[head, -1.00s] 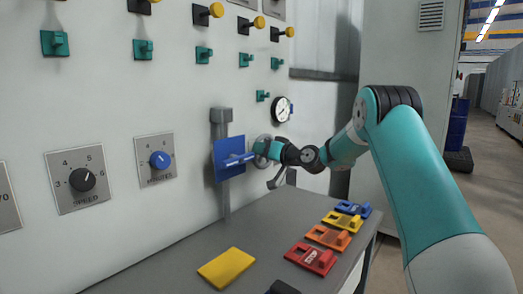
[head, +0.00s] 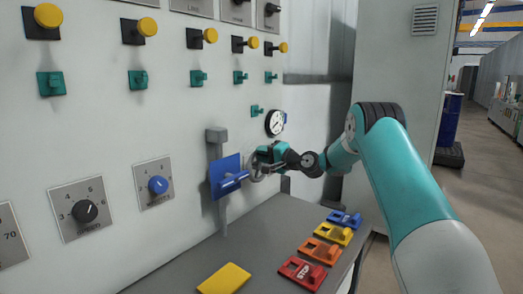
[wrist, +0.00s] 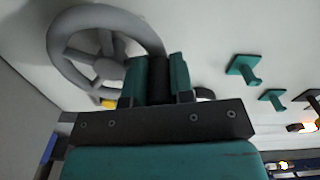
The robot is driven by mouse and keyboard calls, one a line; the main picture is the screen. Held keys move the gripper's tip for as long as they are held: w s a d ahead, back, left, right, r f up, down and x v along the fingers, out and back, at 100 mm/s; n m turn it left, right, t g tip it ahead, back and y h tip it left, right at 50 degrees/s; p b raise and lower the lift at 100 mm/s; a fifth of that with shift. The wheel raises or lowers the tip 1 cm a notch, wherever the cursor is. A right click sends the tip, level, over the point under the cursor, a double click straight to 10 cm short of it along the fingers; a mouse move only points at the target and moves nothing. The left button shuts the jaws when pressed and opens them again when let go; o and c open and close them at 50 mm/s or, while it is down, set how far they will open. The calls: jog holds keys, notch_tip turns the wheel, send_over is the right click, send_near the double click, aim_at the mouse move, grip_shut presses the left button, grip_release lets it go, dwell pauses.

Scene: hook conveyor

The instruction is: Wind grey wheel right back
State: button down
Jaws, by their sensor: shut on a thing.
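The grey wheel (wrist: 57,58) is a round spoked handwheel, upper left in the wrist view. In the head view it stands at the wall behind the blue plate, and only a bit of its rim (head: 258,177) shows past my gripper (head: 258,160). In the wrist view my gripper (wrist: 158,76) is at the wheel's right edge. Its two teal fingers are shut on the wheel there, with a dark part between them. The exact grip spot is hidden by the fingers.
A blue plate with a lever (head: 227,180) stands just left of the wheel. A round gauge (head: 275,122) is above it. Several coloured blocks, such as a red one (head: 302,272), lie on the grey bench (head: 250,243). Knobs and teal hooks line the wall.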

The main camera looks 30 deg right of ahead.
jog(key=shift+w+d+r+m+p, duration=0.2)
jog(key=shift+d+m+p, duration=0.2)
jog(key=shift+m+p, duration=0.5)
jog(key=shift+m, duration=0.3)
jog(key=c, duration=1)
grip_release()
jog(key=shift+w+f, duration=0.1)
jog(key=shift+d, duration=0.1)
jog(key=b+v, duration=0.4)
jog(key=v, duration=1.3)
jog(key=shift+s, duration=0.25)
